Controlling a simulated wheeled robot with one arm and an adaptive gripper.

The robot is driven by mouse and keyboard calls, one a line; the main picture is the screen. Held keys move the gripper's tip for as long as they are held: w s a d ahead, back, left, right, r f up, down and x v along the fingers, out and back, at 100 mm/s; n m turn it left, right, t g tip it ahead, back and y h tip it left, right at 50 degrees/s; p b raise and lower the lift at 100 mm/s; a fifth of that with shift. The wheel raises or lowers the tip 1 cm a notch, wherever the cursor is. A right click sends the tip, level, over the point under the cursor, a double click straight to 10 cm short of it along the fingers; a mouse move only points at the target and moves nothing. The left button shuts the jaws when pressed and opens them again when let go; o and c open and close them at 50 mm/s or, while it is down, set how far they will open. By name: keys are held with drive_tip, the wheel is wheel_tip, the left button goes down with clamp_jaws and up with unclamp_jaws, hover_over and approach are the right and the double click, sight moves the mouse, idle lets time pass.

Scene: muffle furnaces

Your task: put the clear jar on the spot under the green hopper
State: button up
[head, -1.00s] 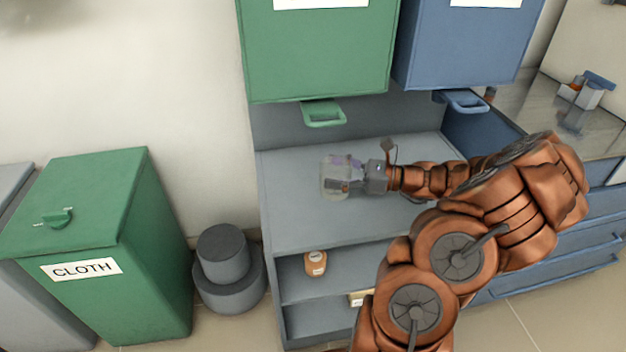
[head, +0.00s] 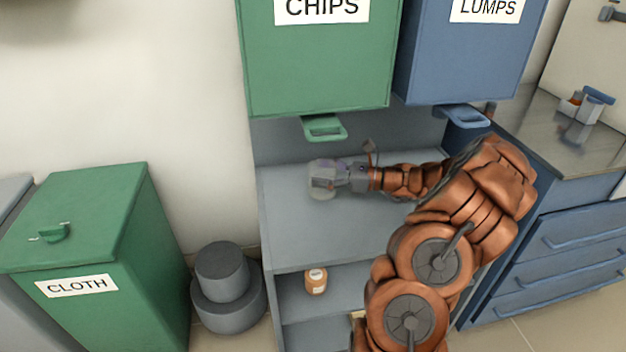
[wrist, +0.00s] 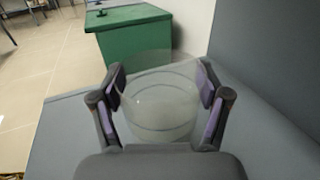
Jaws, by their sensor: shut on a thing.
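The clear jar (head: 321,188) is between the fingers of my gripper (head: 335,175), above the grey shelf top (head: 315,232). In the wrist view the jar (wrist: 155,108) is upright and my gripper's fingers (wrist: 160,95) press on it from both sides. The green hopper (head: 318,75), labelled CHIPS, hangs on the wall above, with its green looped outlet (head: 324,128) just above the jar in the head view. I cannot tell whether the jar's base touches the shelf top. No marked spot is visible on the surface.
A blue hopper (head: 458,60) labelled LUMPS hangs to the right, with a blue outlet (head: 464,116). An orange-brown jar (head: 316,281) stands on the lower shelf. A green CLOTH bin (head: 95,255) and grey round weights (head: 226,285) stand on the floor at left.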

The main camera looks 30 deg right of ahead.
sight(316, 167)
drive_tip(key=shift+w+a+f, duration=0.1)
drive_tip(key=shift+w+f, duration=0.05)
drive_tip(key=shift+w, duration=0.8)
drive_tip(key=shift+w+a+f, duration=0.1)
drive_tip(key=shift+w, duration=0.85)
drive_tip(key=shift+d+f+b, duration=0.1)
drive_tip(key=shift+f+b, duration=0.5)
drive_tip(key=shift+f, duration=1.05)
drive_tip(key=shift+f, duration=0.15)
drive_tip(key=o, duration=1.1)
drive_tip(key=shift+s+d, duration=0.15)
drive_tip(key=p+v, duration=0.1)
drive_tip(key=v, duration=1)
drive_tip(key=shift+s+d+p, duration=0.2)
drive_tip(key=shift+s+p, duration=0.05)
drive_tip(key=shift+p, duration=0.1)
